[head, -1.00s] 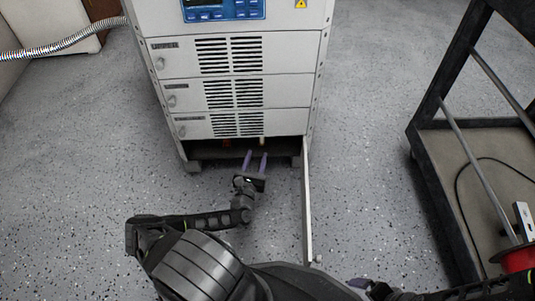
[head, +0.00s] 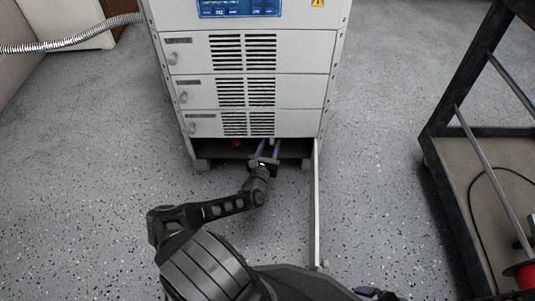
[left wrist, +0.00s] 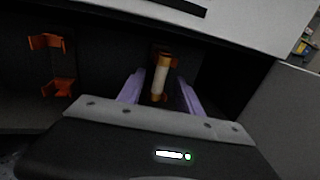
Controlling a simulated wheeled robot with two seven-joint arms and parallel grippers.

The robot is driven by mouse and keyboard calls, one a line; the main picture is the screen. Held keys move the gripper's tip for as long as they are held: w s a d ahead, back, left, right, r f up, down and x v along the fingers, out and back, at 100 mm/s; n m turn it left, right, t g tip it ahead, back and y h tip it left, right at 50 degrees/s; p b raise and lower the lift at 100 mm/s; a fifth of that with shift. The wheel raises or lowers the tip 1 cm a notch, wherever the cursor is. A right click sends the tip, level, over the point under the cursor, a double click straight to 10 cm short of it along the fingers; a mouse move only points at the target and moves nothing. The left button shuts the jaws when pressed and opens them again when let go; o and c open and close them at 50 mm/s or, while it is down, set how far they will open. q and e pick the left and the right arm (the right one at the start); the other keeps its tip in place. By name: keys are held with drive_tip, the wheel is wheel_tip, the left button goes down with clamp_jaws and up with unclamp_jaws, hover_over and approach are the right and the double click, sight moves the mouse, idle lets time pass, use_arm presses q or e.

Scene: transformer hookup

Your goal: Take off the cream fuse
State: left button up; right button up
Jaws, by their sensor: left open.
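The cream fuse (left wrist: 160,79) stands upright inside the dark bottom compartment of the cabinet, with orange-brown ends, in the left wrist view. In the head view only a small pale bit of it may show, near my fingers. My left gripper (left wrist: 158,92) is open, its two purple fingers on either side of the fuse and apart from it as far as I can see. In the head view the left gripper (head: 267,147) reaches into the compartment opening. My right gripper is not clearly visible; only a dark part of my body shows at the bottom edge.
An empty orange clip pair (left wrist: 52,65) sits left of the fuse. The grey cabinet (head: 250,95) stands above the opening. Its open door (head: 316,205) sticks out at the right of my left arm. A black cart (head: 450,190) with a red spool (head: 522,272) stands at the right.

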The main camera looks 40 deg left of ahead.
use_arm(q)
drive_tip(key=shift+w+a, duration=0.15)
drive_tip(key=shift+w, duration=0.25)
drive_tip(key=shift+c, duration=0.2)
clamp_jaws()
idle(0.5)
idle(0.4)
